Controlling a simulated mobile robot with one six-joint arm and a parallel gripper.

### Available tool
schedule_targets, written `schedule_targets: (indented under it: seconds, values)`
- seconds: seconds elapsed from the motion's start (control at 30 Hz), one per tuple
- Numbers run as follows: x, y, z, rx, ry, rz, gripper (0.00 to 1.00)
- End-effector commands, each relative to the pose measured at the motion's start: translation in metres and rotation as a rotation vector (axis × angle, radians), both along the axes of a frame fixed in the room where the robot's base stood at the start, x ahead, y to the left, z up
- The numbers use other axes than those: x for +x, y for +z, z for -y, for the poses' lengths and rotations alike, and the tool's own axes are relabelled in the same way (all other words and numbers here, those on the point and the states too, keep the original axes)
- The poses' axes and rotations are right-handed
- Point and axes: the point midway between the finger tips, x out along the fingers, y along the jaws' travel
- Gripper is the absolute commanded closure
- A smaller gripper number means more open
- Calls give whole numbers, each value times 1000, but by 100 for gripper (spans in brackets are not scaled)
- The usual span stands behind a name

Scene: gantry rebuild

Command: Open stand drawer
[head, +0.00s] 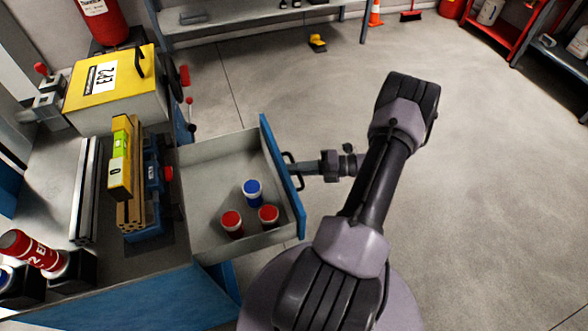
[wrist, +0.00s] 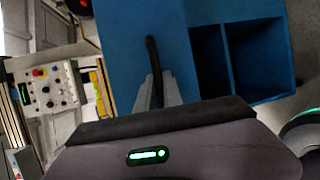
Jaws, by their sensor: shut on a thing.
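The stand drawer (head: 215,152) is pulled out from the workbench in the head view, with its inside showing. Its blue front (head: 283,180) carries a dark bar handle (head: 293,172). My gripper (head: 301,171) is at the front of the drawer, shut on the handle. In the wrist view the gripper fingers (wrist: 157,95) close around the dark handle (wrist: 153,62) against the blue front (wrist: 125,50).
The bench top holds a yellow case (head: 115,85), a vise with a level (head: 122,150) and a red can (head: 30,248). Open grey floor (head: 480,190) lies to the right. Blue open compartments (wrist: 240,60) show beside the drawer front in the wrist view.

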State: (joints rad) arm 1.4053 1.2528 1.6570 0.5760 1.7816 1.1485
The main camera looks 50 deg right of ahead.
Motion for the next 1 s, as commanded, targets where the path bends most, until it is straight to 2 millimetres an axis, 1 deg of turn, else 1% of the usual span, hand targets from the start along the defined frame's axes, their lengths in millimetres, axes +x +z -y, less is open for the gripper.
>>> schedule_targets:
  seconds: [0.23,0.27,0.3,0.37,0.83,0.93,1.0]
  values:
    - [0,0,0,0,1,-1,100]
    - [0,0,0,0,1,0,87]
    - [0,0,0,0,1,0,79]
    - [0,0,0,0,1,0,68]
    - [-2,1,2,0,-1,0,68]
    - [-12,4,9,-1,-3,1,68]
    - [-24,8,17,-2,-4,0,68]
